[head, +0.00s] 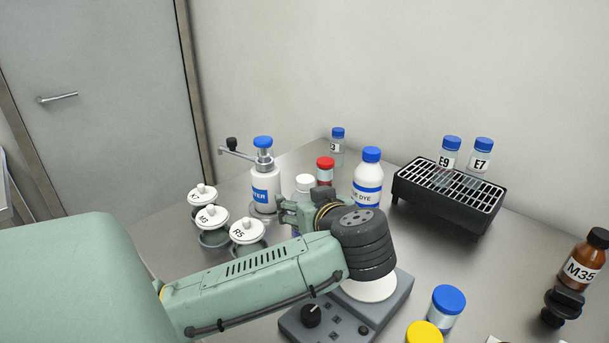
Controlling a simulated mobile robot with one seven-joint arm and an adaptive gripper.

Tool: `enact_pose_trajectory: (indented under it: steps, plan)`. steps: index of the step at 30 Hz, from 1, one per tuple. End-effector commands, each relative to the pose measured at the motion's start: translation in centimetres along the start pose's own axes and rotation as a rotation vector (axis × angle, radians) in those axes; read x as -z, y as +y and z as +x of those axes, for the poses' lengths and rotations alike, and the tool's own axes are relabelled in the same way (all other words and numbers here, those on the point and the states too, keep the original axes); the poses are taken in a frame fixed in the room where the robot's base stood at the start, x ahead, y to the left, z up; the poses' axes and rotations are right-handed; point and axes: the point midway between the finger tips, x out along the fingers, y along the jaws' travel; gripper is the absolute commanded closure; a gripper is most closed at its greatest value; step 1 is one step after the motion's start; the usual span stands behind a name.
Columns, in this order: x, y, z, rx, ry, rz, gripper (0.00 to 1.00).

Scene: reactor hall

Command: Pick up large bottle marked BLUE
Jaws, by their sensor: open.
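The large white bottle with a blue cap (368,180) stands upright on the steel table, behind my wrist in the head view. Its blue band reads "UE DYE", with the left part of the label and the lower body hidden by my arm. My gripper (296,211) is open, left of the bottle and apart from it in the picture. Its fingertips are hard to make out, and I see nothing held in it.
A WATER dispenser (265,187), a red-capped bottle (325,170) and a white-capped bottle (305,183) stand close by. Lidded pots (213,228) are at left. A black rack (447,197) holds E9 and E7 vials. A grey device (365,318) sits below my wrist.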

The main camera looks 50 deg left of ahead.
Motion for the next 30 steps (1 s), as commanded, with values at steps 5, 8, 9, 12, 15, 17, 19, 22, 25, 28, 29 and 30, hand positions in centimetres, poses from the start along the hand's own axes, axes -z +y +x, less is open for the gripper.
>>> enact_pose_trajectory:
  steps: [5,8,9,12,15,17,19,22,25,28,29,30]
  plan:
    - [0.0,0.01,0.0,0.0,0.0,0.0,0.37]
    - [0.01,0.01,0.01,0.0,0.0,0.0,0.44]
    - [0.01,0.01,0.01,0.0,0.0,0.0,0.47]
    - [0.01,0.01,0.01,0.0,0.0,0.0,0.53]
    - [0.01,0.01,0.01,0.0,0.0,0.0,0.6]
    - [0.01,0.01,0.01,0.0,0.0,0.0,0.64]
    - [0.01,0.01,0.01,0.0,0.0,0.0,0.69]
    - [0.01,0.01,0.01,0.0,0.0,0.0,0.75]
    - [0.01,0.02,0.01,0.0,0.0,0.0,0.82]
    - [0.04,0.02,0.0,0.0,0.001,-0.001,0.87]
    - [0.04,0.02,0.0,0.0,0.001,-0.001,0.87]
    - [0.04,0.02,0.0,0.0,0.001,-0.001,0.87]
